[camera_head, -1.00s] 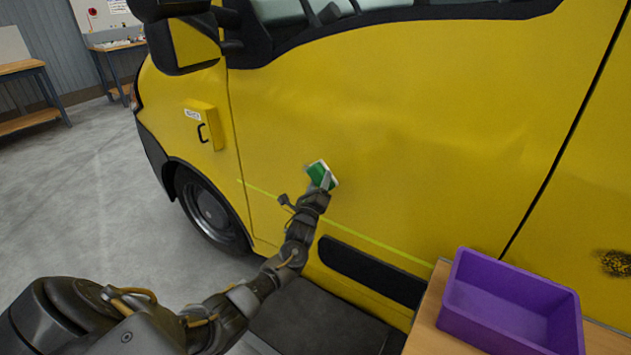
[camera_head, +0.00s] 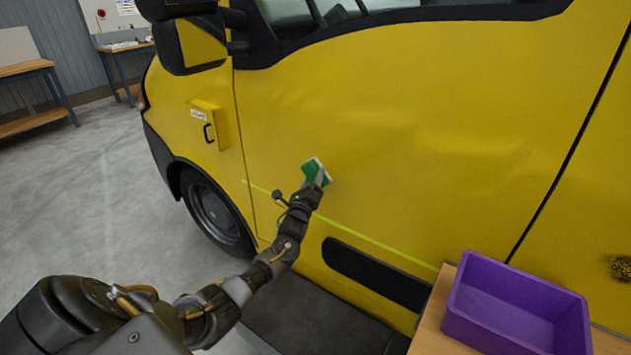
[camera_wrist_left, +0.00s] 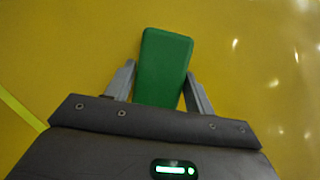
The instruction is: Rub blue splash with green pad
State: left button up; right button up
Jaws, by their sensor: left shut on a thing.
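The green pad (camera_head: 313,170) is held at the yellow door of a van. It also shows in the left wrist view (camera_wrist_left: 163,62), between the two fingers. My left gripper (camera_head: 318,184) is shut on the pad; in the left wrist view (camera_wrist_left: 158,88) its fingers grip the pad's sides. The pad is close to the door panel; I cannot tell if it touches. I see no blue splash on the door; the pad and gripper cover a small part of the panel. My right gripper is not in view.
A purple bin (camera_head: 515,305) stands on a wooden table (camera_head: 432,325) at the lower right. A small yellow box (camera_head: 209,125) with a black handle juts from the van at left. A dark smudge (camera_head: 620,268) is at the right edge. Grey floor is open at left.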

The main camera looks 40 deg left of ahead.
pick_arm(q)
jog(key=shift+a+b, duration=0.55)
jog(key=shift+a, duration=1.45)
jog(key=shift+s+d+p, duration=0.15)
jog(key=shift+s+p, duration=2.3)
jog(key=shift+s, duration=0.5)
